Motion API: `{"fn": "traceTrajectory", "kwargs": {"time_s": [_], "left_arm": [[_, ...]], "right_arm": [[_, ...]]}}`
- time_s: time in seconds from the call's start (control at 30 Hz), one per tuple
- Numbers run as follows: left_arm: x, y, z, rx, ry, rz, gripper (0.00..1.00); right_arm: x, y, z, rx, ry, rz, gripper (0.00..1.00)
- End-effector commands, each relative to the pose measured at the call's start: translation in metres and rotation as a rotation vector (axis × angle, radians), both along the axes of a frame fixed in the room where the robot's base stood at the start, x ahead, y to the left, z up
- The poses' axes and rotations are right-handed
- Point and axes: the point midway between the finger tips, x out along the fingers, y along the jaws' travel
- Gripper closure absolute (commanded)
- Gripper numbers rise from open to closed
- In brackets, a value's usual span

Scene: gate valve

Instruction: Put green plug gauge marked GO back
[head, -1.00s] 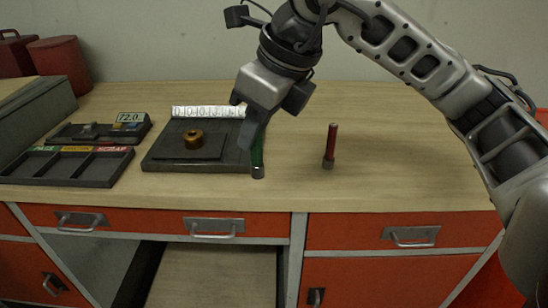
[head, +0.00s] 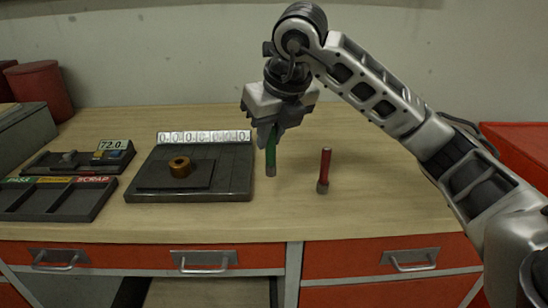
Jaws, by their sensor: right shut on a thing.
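The green plug gauge (head: 271,153) hangs upright from my right gripper (head: 271,128), its grey metal end pointing down. My right gripper is shut on its upper part, and the fingers hide the top. The gauge is just right of the dark plate with the number display. I cannot tell whether its lower end touches the table. Any GO marking is too small to read. A red plug gauge (head: 325,170) stands on the table to the right, grey end down, apart from the green one. My left gripper is not in view.
A bronze ring (head: 180,166) sits on the dark plate (head: 231,184) at the left. A sorting tray (head: 48,203) with PASS and SCRAP labels and a gauge box reading 72.0 (head: 114,147) stand further left. The table (head: 400,197) right of the red gauge is clear.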

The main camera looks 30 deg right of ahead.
Motion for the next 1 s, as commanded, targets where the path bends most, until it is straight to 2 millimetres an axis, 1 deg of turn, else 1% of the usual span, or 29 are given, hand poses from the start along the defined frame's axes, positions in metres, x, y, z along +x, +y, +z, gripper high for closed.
{"fn": "traceTrajectory", "kwargs": {"time_s": [0.03,0.27,0.33,0.4,0.5,0.6,0.8,0.93,0.97,1.0], "left_arm": [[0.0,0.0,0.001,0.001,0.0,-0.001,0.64],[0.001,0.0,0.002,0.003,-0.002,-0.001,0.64],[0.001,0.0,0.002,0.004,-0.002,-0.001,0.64],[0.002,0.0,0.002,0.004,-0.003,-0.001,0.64],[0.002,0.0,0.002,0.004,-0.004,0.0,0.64],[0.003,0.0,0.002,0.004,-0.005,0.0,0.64],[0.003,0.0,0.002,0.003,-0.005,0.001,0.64],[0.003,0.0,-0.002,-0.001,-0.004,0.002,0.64],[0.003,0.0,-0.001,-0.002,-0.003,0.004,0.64],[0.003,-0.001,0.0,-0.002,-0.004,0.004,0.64]], "right_arm": [[0.003,-0.005,-0.007,0.0,0.004,-0.002,1.0],[0.012,-0.015,-0.022,0.0,0.001,-0.001,1.0],[0.015,-0.021,-0.031,0.0,0.003,-0.002,1.0],[0.015,-0.019,-0.044,-0.001,0.003,0.002,1.0],[0.015,-0.019,-0.055,0.0,0.0,0.001,1.0],[0.015,-0.019,-0.059,0.0,-0.002,0.001,1.0],[0.015,-0.019,-0.059,0.0,-0.002,0.001,1.0],[0.015,-0.018,-0.063,0.0,-0.002,0.001,1.0],[0.015,-0.018,-0.061,0.0,-0.002,0.001,0.77],[0.015,-0.018,-0.061,0.0,-0.002,0.001,0.65]]}}
